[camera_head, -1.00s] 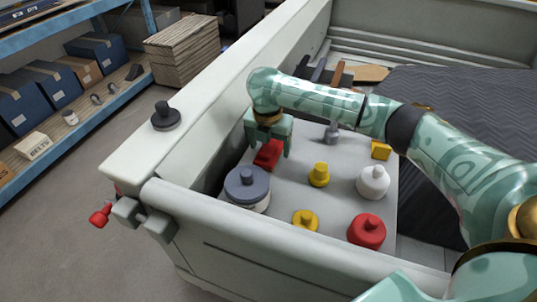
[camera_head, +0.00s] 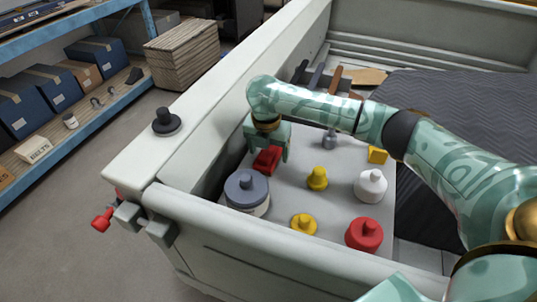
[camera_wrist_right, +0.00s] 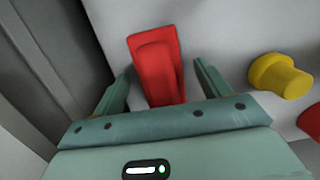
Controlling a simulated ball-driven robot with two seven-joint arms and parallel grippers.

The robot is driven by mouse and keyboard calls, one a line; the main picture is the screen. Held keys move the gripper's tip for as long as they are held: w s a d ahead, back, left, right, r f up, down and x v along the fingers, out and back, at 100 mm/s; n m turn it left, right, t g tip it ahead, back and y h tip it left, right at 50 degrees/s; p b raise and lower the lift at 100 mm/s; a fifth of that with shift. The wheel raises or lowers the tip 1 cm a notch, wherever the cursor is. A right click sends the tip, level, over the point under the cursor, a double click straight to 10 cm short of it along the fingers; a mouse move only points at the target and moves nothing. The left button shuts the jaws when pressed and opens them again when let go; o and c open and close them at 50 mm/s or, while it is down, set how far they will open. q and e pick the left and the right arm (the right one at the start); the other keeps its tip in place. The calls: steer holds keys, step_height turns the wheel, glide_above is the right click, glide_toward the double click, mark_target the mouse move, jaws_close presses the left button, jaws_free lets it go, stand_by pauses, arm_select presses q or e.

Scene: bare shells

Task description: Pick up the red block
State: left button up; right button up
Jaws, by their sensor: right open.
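The red block (camera_head: 267,159) lies on the grey bed floor close to the left side wall. In the right wrist view the red block (camera_wrist_right: 158,66) is long, with a raised middle part, and runs lengthwise between the fingers. My right gripper (camera_head: 268,155) is just above it, with the fingers pointing down. In the right wrist view my right gripper (camera_wrist_right: 163,80) is open, one finger on each side of the block, with gaps showing on both sides. The block's near end is hidden behind the gripper body. My left gripper is not in view.
A grey-blue lidded pot (camera_head: 247,192) stands close in front of the block. A yellow knobbed piece (camera_head: 317,179), a white one (camera_head: 370,186), a red one (camera_head: 364,235) and another yellow one (camera_head: 303,225) stand to the right. The side wall (camera_head: 235,110) rises close on the left.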

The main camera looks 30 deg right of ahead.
steer(key=c, duration=1.2)
steer(key=shift+r+b, duration=0.15)
steer(key=shift+b, duration=0.45)
step_height(320, 180, up, 4)
steer(key=p, duration=0.3)
steer(key=shift+r, duration=0.25)
steer(key=s+r+p, duration=0.1)
steer(key=s+a+r+p, duration=0.1)
steer(key=r, duration=0.1)
steer(key=s+a+r+p, duration=0.1)
steer(key=shift+s+r, duration=0.15)
steer(key=shift+r, duration=0.15)
steer(key=s+a+r+p, duration=0.1)
steer(key=s, duration=0.1)
steer(key=s+a+r+p, duration=0.1)
steer(key=s+a, duration=0.1)
steer(key=s, duration=0.1)
steer(key=s+a+r+p, duration=0.1)
steer(key=s+r, duration=0.1)
steer(key=shift+s+a+p, duration=0.3)
steer(key=shift+a+p, duration=0.05)
steer(key=shift+s+a+r, duration=0.1)
steer(key=shift+s+a, duration=0.25)
steer(key=shift+s, duration=0.25)
